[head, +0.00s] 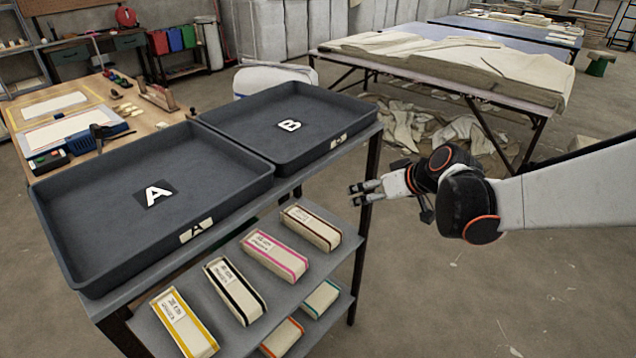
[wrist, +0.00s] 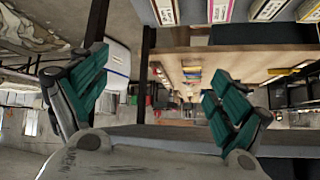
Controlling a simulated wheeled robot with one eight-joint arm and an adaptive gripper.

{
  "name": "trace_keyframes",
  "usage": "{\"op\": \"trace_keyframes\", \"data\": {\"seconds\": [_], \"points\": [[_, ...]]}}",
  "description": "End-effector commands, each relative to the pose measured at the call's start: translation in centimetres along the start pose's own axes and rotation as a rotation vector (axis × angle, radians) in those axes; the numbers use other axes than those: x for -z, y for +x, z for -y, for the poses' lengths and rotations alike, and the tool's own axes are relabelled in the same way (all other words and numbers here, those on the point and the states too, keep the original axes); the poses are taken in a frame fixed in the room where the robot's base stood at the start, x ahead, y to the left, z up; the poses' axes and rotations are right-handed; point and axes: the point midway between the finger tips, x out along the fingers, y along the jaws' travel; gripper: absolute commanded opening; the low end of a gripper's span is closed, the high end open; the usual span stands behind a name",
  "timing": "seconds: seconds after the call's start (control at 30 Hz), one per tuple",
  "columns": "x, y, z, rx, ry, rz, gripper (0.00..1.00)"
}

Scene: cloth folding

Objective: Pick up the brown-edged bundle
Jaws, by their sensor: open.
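The brown-edged bundle (head: 311,228) is a cream, folded block with a brown stripe and a white label. It lies at the far right end of the row on the rack's sloping middle shelf, in the head view. My gripper (head: 356,194) is open and empty, up and to the right of the bundle, beside the rack's right post and apart from the bundle. In the wrist view the green-padded fingers of my gripper (wrist: 158,100) are spread wide with nothing between them.
Pink-edged (head: 275,255), black-edged (head: 235,291) and yellow-edged (head: 185,322) bundles share the shelf. Teal-edged (head: 321,298) and orange-edged (head: 282,338) ones lie below. Empty tray A (head: 100,215) and tray B (head: 255,120) overhang the shelf. The floor at right is open.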

Motion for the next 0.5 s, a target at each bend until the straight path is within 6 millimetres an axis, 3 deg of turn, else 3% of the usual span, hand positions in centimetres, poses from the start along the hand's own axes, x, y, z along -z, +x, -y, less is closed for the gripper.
{"op": "trace_keyframes", "data": {"seconds": [0.03,0.27,0.5], "points": [[0.0,1.9,-0.6,0.017,-0.015,-0.013,0.9],[-0.7,9.1,-2.1,0.092,-0.092,-0.087,0.9],[-2.9,16.4,-3.4,0.158,-0.171,-0.176,0.9]]}}
